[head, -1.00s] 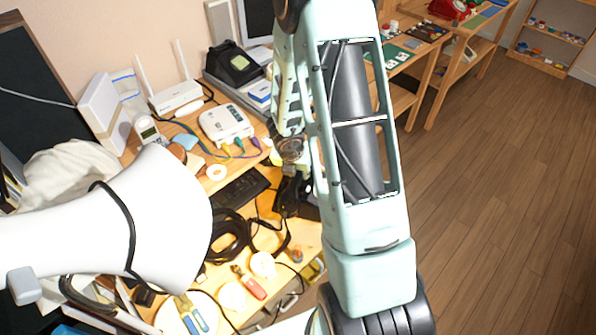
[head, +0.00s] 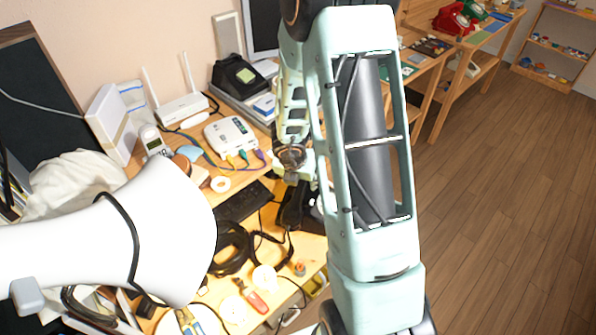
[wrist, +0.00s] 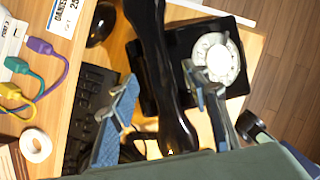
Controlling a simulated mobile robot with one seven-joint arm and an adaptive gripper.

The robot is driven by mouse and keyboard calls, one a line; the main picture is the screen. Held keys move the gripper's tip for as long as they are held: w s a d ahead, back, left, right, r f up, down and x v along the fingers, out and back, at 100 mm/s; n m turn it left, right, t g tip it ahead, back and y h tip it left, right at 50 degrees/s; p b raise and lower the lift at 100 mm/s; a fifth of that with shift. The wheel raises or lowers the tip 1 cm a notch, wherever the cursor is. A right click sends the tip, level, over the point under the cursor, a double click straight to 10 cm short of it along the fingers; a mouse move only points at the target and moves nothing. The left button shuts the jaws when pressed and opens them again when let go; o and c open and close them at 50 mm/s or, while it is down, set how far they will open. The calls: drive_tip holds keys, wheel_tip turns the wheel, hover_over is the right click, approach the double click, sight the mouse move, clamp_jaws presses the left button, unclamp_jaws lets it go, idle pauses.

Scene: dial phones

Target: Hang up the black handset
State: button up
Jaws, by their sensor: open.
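The black handset (wrist: 163,70) runs from the top edge down the middle of the wrist view, its lower end near my gripper's base. A black phone (wrist: 236,84) with a round white dial (wrist: 218,60) sits on the desk behind and to the right of it. The handset covers part of the phone, and I cannot tell whether they touch. My gripper (wrist: 163,84) is open, with one blue-padded finger on each side of the handset and a visible gap on the left. In the head view my arm hides most of the phone and gripper.
A black keyboard (wrist: 92,105) lies left of the phone. A white box with coloured plugs (head: 231,138), a router (head: 181,109), a coiled black cable (head: 233,250) and a dark desk device (head: 238,78) crowd the wooden desk. Open floor (head: 490,220) lies to the right.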

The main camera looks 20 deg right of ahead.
drive_tip(key=v, duration=0.8)
drive_tip(key=shift+r, duration=0.35)
drive_tip(key=shift+s, duration=0.15)
